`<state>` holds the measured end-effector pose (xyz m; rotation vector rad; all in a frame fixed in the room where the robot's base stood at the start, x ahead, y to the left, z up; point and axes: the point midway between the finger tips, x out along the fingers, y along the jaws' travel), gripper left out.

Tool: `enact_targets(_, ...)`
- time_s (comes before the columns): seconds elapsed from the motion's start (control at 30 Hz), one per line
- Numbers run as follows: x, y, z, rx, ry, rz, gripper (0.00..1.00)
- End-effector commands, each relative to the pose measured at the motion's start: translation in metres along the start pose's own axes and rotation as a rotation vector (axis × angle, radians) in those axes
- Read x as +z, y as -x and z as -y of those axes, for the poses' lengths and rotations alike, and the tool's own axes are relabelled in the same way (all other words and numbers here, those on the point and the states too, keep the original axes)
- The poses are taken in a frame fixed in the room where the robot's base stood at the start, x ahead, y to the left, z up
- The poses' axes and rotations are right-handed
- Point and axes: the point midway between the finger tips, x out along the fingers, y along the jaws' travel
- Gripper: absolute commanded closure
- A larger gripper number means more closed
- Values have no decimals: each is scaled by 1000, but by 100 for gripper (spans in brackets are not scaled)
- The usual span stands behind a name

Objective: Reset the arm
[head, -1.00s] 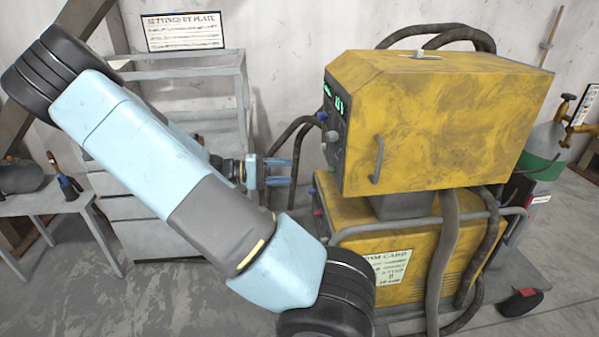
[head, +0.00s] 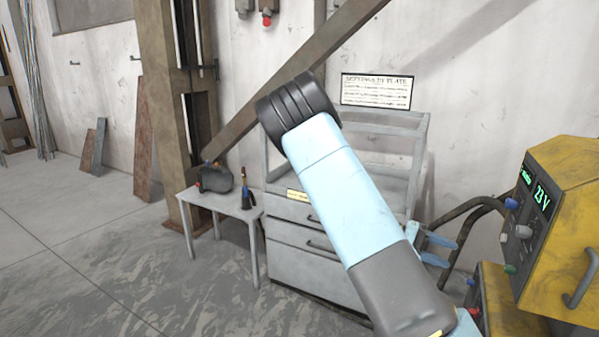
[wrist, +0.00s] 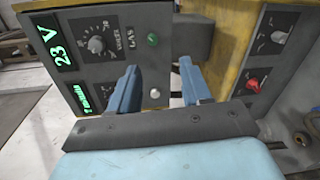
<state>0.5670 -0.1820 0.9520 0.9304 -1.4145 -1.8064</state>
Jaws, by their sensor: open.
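My gripper (head: 438,249) is partly hidden behind my own arm in the head view; its two blue fingers point right toward the yellow welding machine (head: 566,190). In the wrist view my gripper (wrist: 160,88) has its fingers apart with nothing between them. The machine's dark control panel (wrist: 112,50) fills the upper part of that view. Its green displays (wrist: 55,45) read 23 V and a second value. A grey knob (wrist: 96,44), a green button (wrist: 152,40) and a white button (wrist: 155,93) lie beyond the fingers, apart from them.
A grey drawer cabinet (head: 300,262) stands behind my arm, with a settings sign (head: 377,90) on the wall above. Dark hoses run beside the machine. The floor at left is clear.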

Motion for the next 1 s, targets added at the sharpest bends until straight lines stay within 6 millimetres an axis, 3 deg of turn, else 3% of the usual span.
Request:
enact_targets(0.5,50,11,-3,-519,124,-11,52)
enact_targets(1.0,104,42,-43,-955,172,-169,52)
